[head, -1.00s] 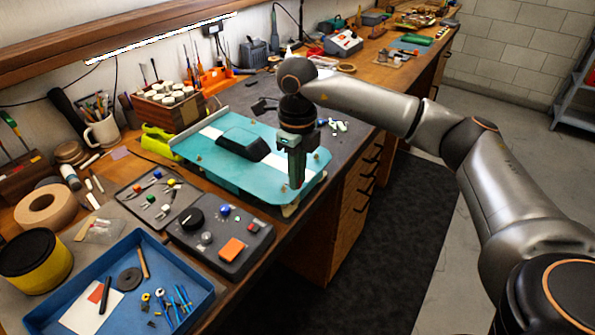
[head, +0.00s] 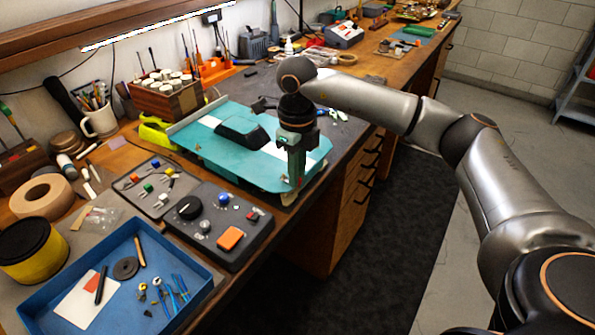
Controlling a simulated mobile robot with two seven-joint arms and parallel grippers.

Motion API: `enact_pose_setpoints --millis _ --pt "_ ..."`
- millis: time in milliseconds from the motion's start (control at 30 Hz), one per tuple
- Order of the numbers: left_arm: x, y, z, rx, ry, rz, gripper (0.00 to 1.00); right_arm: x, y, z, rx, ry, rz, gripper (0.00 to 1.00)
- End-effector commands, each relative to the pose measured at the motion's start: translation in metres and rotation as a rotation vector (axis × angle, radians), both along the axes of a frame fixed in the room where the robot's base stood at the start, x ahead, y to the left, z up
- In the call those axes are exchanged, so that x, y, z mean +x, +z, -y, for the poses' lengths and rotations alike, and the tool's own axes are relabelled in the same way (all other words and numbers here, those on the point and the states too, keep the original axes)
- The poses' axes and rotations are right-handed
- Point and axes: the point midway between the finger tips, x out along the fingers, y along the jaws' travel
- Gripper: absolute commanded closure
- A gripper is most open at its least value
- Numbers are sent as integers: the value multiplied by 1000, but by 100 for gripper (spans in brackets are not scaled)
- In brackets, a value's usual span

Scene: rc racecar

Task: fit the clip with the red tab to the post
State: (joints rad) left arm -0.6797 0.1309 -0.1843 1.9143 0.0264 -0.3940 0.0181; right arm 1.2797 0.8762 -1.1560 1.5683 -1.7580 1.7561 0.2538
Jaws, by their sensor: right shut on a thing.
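The teal racecar body shell (head: 215,150) with a white stripe and a black cockpit lies on the bench. My right gripper (head: 297,183) points straight down over the shell's near right corner. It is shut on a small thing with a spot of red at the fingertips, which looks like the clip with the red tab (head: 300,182). The clip's shape is mostly hidden by the fingers. The post beneath is hidden or too small to make out, and I cannot tell whether the clip touches it. My left gripper is out of view.
A grey tray (head: 130,201) with several colour-tabbed clips lies left of the shell. A dark control box (head: 250,250) with knobs and an orange button stands in front. A blue tray (head: 205,272) holds small tools. Open floor lies right of the bench.

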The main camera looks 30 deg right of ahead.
Motion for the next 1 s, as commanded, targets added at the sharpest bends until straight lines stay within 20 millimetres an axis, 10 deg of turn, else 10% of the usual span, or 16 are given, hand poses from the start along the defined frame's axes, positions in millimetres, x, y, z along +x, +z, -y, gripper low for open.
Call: enact_pose_setpoints --millis 1000 --pt "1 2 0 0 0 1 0 14 -1 -6 0 1 1 100"
